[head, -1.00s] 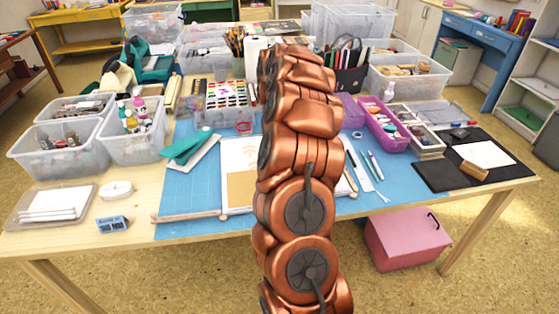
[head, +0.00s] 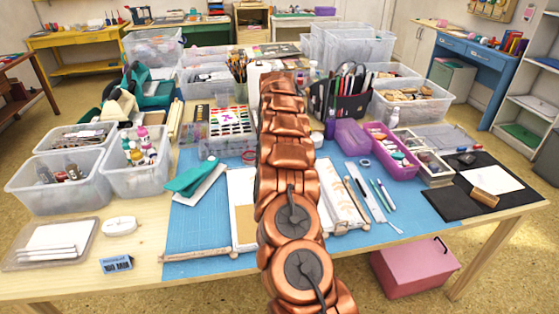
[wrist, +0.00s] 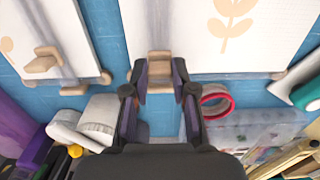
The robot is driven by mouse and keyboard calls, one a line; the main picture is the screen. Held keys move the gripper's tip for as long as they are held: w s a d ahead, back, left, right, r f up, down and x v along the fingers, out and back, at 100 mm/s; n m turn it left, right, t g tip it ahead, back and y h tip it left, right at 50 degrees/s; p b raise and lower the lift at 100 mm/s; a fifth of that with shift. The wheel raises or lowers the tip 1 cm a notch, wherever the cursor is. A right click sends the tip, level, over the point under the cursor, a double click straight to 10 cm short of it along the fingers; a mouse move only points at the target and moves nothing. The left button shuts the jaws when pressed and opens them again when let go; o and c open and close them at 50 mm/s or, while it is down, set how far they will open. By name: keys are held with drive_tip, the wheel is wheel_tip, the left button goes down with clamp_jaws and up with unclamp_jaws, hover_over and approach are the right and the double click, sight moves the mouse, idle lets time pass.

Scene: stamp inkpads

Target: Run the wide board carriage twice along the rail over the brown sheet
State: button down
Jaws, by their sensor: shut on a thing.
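In the wrist view, my gripper (wrist: 160,88) is shut on a small wooden block, which seems to be the handle of the wide board carriage (wrist: 158,70). In the head view, the brown sheet (head: 244,225) lies on the wide board, partly hidden by my arm. My gripper and the carriage are hidden there behind the arm.
A narrower white board (head: 338,200) lies right of my arm; its own carriage (wrist: 45,64) shows in the wrist view. A red tape ring (wrist: 216,100) and a paint set (head: 226,132) lie close by. Pens (head: 384,194) and a teal tool (head: 196,178) flank the boards.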

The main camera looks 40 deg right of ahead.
drive_tip(key=shift+w+a, duration=0.2)
drive_tip(key=shift+w, duration=0.1)
drive_tip(key=c, duration=1.1)
unclamp_jaws()
drive_tip(key=shift+o, duration=0.9)
drive_tip(key=shift+s+d, duration=0.1)
drive_tip(key=shift+d, duration=0.15)
wheel_tip(320, 180, up, 8)
drive_tip(key=shift+f, duration=0.2)
